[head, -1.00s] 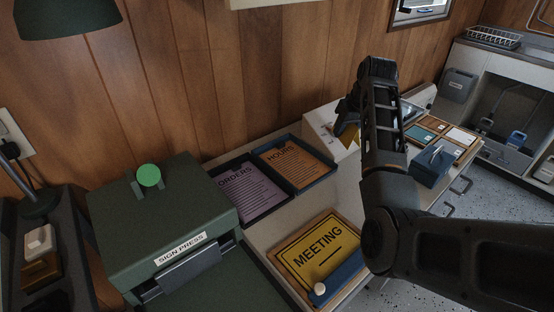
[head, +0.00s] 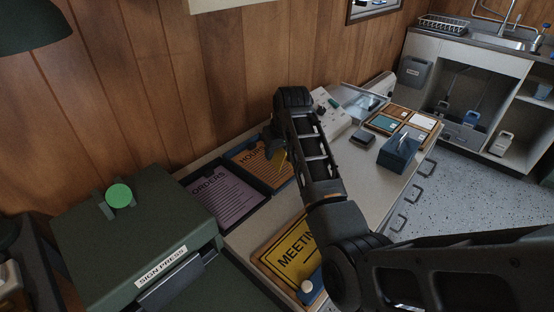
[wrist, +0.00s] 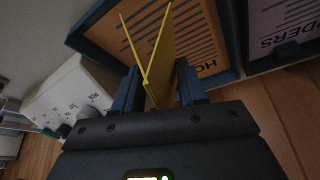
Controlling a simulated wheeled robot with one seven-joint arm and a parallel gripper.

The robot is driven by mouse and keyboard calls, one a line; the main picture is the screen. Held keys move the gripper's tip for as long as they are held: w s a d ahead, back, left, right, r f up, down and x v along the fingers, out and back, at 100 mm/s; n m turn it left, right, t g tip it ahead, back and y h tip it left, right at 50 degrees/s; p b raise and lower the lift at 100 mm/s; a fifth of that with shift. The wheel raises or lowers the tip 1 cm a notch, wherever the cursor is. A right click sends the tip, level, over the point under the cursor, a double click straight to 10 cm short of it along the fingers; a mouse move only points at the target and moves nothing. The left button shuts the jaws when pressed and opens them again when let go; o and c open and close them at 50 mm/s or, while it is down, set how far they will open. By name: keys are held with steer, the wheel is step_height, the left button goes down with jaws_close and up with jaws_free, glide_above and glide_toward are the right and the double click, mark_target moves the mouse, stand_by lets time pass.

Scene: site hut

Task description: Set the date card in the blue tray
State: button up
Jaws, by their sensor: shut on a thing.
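My gripper (head: 276,138) is shut on a folded yellow card (wrist: 160,58), which I take to be the date card. Its two leaves stand up in a narrow V between the fingers in the wrist view, with no print readable. In the head view only a small yellow part of it (head: 281,160) shows beside my arm. The blue tray (wrist: 229,38) holds an orange HOURS sheet (wrist: 205,45). The card is over this tray, apparently above the sheet; I cannot tell if it touches. My arm hides part of the tray in the head view.
A dark tray with a purple ORDERS sheet (head: 222,195) adjoins on the left. A yellow MEETING sign (head: 288,250) lies in front, partly behind my arm. The green sign press (head: 130,240) is at left. A white control box (head: 330,112) and blue box (head: 398,155) are at right.

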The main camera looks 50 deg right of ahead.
mark_target(284, 150)
steer(key=shift+f, duration=1.8)
steer(key=o, duration=1.1)
steer(key=v, duration=1.2)
steer(key=shift+r+p, duration=0.1)
steer(key=shift+p, duration=0.3)
steer(key=shift+w, duration=0.1)
